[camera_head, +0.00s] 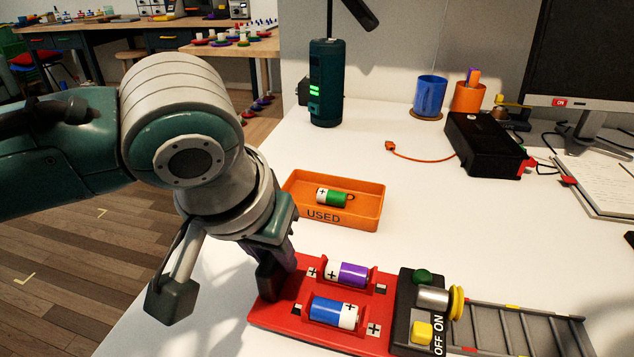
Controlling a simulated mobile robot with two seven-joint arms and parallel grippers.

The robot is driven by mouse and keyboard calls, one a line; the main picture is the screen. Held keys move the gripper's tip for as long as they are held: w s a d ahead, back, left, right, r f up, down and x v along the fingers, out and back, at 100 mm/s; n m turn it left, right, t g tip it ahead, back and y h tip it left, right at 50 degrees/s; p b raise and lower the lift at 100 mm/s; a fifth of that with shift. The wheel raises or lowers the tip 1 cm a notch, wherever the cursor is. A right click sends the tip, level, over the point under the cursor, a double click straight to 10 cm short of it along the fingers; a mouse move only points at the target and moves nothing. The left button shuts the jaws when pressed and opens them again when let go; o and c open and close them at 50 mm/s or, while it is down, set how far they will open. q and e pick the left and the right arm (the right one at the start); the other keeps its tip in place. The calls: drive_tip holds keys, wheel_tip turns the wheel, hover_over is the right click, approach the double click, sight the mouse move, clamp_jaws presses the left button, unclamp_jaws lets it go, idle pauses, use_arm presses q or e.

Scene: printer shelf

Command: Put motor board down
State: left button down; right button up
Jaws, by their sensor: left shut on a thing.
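The motor board (275,317) is a red plate at the lower middle of the head view. It carries a purple-and-white battery (348,274) and a blue-and-white battery (333,311) in its two slots. A black switch block (403,318) with green and yellow knobs and a silver motor (433,297) sits at its right, followed by a grey ladder-like track (520,330). My left gripper (275,278) is shut on the board's left edge. I cannot tell whether the board's underside touches the table. My right gripper is out of view.
An orange tray (367,213) marked USED, holding a green-and-white battery (332,197), stands just behind the board. A black box (485,146), cups and a monitor stand at the back right. The white table (480,235) is clear in the middle; its left edge is close.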

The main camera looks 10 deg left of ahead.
use_arm(q)
drive_tip(key=c, duration=0.7)
unclamp_jaws()
drive_tip(key=shift+r, duration=0.1)
drive_tip(key=shift+r, duration=0.35)
drive_tip(key=p+v, duration=0.4)
drive_tip(key=v, duration=0.8)
drive_tip(key=s+d+f+m+h, duration=0.1)
drive_tip(key=s+d+f+h, duration=0.15)
drive_tip(key=s, duration=0.35)
drive_tip(key=s+a+f+y, duration=0.1)
drive_tip(key=s+a, duration=0.2)
drive_tip(key=s+a+f, duration=0.1)
drive_tip(key=s+a, duration=0.2)
drive_tip(key=s+a+f+g+y, duration=0.1)
drive_tip(key=s+a+f, duration=0.1)
drive_tip(key=s+a, duration=0.1)
drive_tip(key=shift+s+f+y, duration=0.1)
drive_tip(key=shift+s+y, duration=0.25)
drive_tip(key=shift+s, duration=0.05)
